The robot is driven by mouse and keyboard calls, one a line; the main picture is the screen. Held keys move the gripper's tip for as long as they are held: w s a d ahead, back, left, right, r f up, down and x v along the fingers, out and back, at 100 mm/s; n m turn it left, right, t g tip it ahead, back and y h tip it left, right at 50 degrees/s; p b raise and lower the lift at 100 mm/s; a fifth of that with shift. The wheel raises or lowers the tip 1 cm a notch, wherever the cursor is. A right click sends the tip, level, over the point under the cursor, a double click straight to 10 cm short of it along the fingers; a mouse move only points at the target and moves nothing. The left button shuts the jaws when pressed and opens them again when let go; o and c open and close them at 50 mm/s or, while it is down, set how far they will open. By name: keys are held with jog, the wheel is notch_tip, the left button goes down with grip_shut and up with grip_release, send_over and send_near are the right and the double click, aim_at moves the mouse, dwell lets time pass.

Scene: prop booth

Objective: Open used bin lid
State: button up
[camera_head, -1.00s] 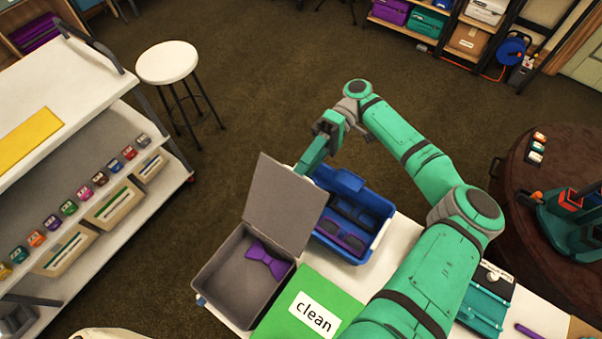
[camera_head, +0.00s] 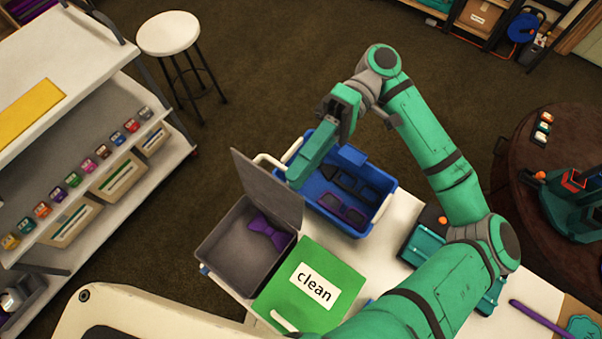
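The grey bin (camera_head: 214,253) stands open at the table's left end, with a purple bow tie (camera_head: 268,233) inside. I take it for the used bin; no "used" label shows. Its grey lid (camera_head: 262,186) is raised and stands steeply at the bin's far edge. A white handle (camera_head: 268,159) shows behind the lid. My gripper (camera_head: 297,178) points down just behind the lid's right edge, above the blue bin's left side. It looks very near the lid, but contact cannot be told. Its fingers overlap, so I cannot tell their opening.
A green lid marked "clean" (camera_head: 290,270) lies flat to the right of the grey bin. A blue bin (camera_head: 348,222) with dark glasses cases and a purple item stands behind. A teal tray (camera_head: 420,245) lies under my arm. A shelf cart (camera_head: 90,165) stands left.

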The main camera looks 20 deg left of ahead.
jog(key=shift+s+d+r, duration=0.15)
jog(key=shift+s+r, duration=0.15)
jog(key=shift+s, duration=0.3)
jog(key=shift+s+d+r, duration=0.1)
jog(key=shift+s+r, duration=0.15)
jog(key=shift+s, duration=0.35)
jog(key=shift+w, duration=0.15)
jog(key=shift+a, duration=0.1)
